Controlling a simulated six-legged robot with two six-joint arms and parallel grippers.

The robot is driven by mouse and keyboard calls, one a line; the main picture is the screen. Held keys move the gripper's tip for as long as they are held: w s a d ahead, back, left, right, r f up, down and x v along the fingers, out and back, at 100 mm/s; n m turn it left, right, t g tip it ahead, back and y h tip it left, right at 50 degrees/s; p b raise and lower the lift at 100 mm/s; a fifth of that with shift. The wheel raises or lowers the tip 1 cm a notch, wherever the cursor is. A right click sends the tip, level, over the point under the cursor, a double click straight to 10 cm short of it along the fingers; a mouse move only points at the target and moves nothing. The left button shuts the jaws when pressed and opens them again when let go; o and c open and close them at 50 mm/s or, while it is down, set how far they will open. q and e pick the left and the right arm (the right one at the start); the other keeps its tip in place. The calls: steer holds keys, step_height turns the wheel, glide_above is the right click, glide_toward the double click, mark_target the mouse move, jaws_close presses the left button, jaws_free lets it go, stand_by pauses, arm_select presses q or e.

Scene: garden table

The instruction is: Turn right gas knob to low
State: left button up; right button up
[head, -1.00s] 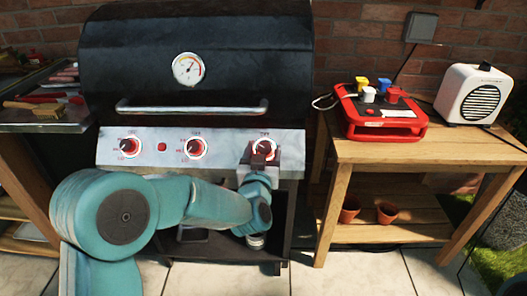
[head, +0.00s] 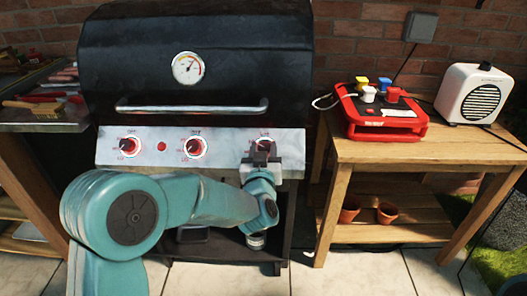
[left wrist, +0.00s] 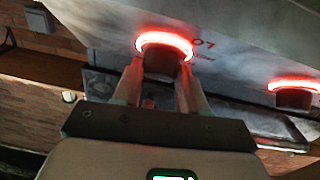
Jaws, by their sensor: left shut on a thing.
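The right gas knob (head: 264,143) is at the right end of the grill's front panel, with a red-lit ring around it. My left gripper (head: 262,153) is at this knob, coming from below, and partly hides it. In the left wrist view the knob (left wrist: 162,56) sits between the two fingertips (left wrist: 160,77), and the gripper is shut on it. The letters "LO" show upside down on the panel beside the ring. The knob's pointer is hidden, so its exact setting cannot be told. My right gripper is not in view.
The middle knob (head: 194,146) and left knob (head: 130,146) sit along the same panel. The lid handle (head: 192,107) is above them. A wooden table (head: 390,150) at right holds a red box (head: 385,128) and a white speaker (head: 473,95).

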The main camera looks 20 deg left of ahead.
arm_select(q)
steer(key=shift+d+n+y, duration=0.2)
steer(key=shift+n+y, duration=0.5)
steer(key=shift+n, duration=0.3)
steer(key=n+g+y, duration=0.1)
steer(key=n, duration=0.1)
steer(key=shift+d+n+y, duration=0.1)
steer(key=shift+n+y, duration=0.2)
steer(key=shift+y, duration=0.1)
steer(key=n+g+y, duration=0.1)
steer(key=n, duration=0.1)
steer(key=n+g+y, duration=0.1)
steer(key=shift+w+d+r+n+p, duration=0.1)
steer(key=shift+r+n+p, duration=0.05)
steer(key=shift+n+p, duration=0.2)
steer(key=n+g+y+p, duration=0.1)
steer(key=n, duration=0.1)
steer(key=n+g+y+p, duration=0.1)
steer(key=n+g, duration=0.1)
steer(key=shift+w+d+r+n+p, duration=0.1)
steer(key=shift+r+n+p, duration=0.05)
steer(key=shift+n+p, duration=0.2)
steer(key=n+g+p, duration=0.2)
steer(key=n+p, duration=0.1)
steer(key=shift+g+y, duration=0.3)
steer(key=shift+y, duration=0.1)
steer(key=shift+w+n+g+p, duration=0.1)
steer(key=shift+n+g+p, duration=0.65)
steer(key=shift+n, duration=0.35)
